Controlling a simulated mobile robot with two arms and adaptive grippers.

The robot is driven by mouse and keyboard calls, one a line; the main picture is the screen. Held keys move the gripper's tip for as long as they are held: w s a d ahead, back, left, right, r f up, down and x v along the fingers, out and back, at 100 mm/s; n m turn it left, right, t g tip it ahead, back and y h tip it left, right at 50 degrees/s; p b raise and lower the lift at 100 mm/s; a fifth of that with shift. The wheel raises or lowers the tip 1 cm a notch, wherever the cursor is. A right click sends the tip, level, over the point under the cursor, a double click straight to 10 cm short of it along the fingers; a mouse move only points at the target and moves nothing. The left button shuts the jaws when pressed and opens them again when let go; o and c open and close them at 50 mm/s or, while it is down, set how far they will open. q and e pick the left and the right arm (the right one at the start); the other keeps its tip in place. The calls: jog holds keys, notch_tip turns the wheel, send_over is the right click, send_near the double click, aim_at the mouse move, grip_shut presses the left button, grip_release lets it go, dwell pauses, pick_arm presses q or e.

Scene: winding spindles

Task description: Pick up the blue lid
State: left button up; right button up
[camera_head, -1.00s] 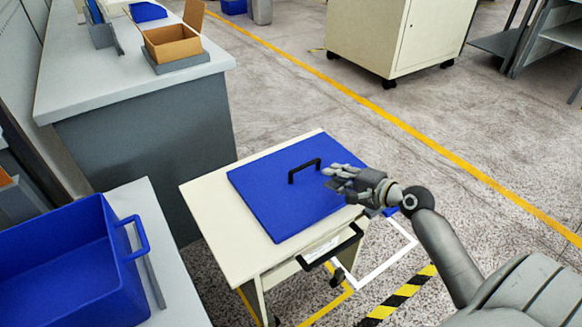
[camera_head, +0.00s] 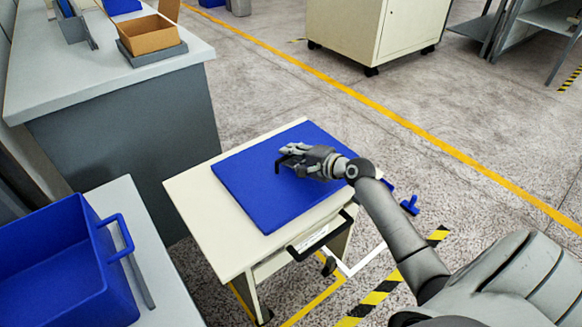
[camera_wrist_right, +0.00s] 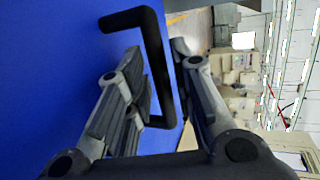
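The blue lid (camera_head: 265,195) is a flat blue panel with a black bar handle (camera_head: 278,166). It lies flat on a cream cart (camera_head: 205,215) in the head view. My right gripper (camera_head: 292,156) is over the lid at the handle and hides most of it. In the right wrist view the gripper (camera_wrist_right: 158,85) is open, with the black handle (camera_wrist_right: 157,60) between its fingers and the blue lid (camera_wrist_right: 50,60) to the left. A gap shows between the handle and the right finger. My left gripper is not in view.
A blue bin (camera_head: 60,265) stands on a grey table (camera_head: 160,290) at the lower left. A bench (camera_head: 110,75) with an open cardboard box (camera_head: 150,38) is behind it. The cart has a black front handle (camera_head: 325,232). Floor to the right is mostly clear.

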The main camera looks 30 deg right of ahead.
jog(key=shift+w+f, duration=0.1)
jog(key=shift+w, duration=0.2)
grip_shut()
